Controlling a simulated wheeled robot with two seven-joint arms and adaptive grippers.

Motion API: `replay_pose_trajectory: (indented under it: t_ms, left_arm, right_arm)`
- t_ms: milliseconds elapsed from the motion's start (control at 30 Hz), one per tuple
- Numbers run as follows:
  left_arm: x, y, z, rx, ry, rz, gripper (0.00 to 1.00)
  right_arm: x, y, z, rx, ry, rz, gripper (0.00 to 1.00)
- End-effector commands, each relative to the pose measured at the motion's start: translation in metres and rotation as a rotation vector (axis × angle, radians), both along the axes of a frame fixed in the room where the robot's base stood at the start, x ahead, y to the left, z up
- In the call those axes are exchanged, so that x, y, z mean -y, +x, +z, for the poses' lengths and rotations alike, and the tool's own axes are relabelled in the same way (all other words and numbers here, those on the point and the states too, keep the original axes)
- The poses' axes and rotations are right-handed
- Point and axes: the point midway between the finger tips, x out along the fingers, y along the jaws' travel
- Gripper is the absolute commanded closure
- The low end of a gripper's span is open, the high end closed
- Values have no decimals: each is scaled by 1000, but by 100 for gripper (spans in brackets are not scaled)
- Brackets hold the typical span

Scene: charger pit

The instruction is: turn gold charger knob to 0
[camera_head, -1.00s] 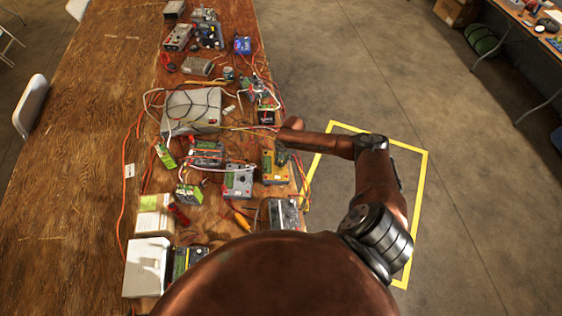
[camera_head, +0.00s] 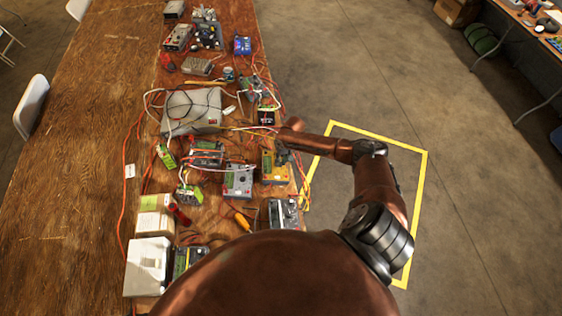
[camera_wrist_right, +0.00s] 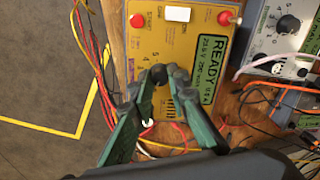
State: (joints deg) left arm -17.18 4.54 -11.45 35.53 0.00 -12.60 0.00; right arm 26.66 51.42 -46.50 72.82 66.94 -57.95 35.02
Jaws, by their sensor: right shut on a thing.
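The gold charger (camera_head: 272,173) sits at the right edge of the wooden table in the head view. In the right wrist view its yellow face (camera_wrist_right: 150,40) shows a READY display (camera_wrist_right: 208,72), two red buttons and a white switch. Its black knob (camera_wrist_right: 158,73) is near the lower edge of the face. My right gripper (camera_wrist_right: 159,80) is shut on the knob, with a green finger on either side. In the head view this gripper (camera_head: 283,153) is small and dark over the charger. The knob's pointer cannot be made out. My left gripper is out of view.
A grey charger (camera_head: 238,181) stands just left of the gold one; its dial shows in the right wrist view (camera_wrist_right: 288,25). Loose wires and several other devices crowd the table (camera_head: 75,150). The floor right of the table is clear, with a yellow taped outline (camera_head: 424,200).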

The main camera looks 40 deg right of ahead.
Motion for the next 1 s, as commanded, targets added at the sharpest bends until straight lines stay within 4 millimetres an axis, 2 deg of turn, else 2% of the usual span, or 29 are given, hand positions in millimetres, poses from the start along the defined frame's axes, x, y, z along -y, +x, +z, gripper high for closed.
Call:
replay_pose_trajectory:
  t_ms: [300,700,733,1000]
  left_arm:
    - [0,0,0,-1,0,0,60]
    - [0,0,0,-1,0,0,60]
    - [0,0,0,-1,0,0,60]
    - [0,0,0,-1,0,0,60]
  right_arm:
    - [0,-1,-1,12,-10,90,100]
    - [0,-1,-1,12,-11,99,100]
    - [0,-1,-1,12,-11,99,84]
    - [0,0,0,13,-11,98,67]
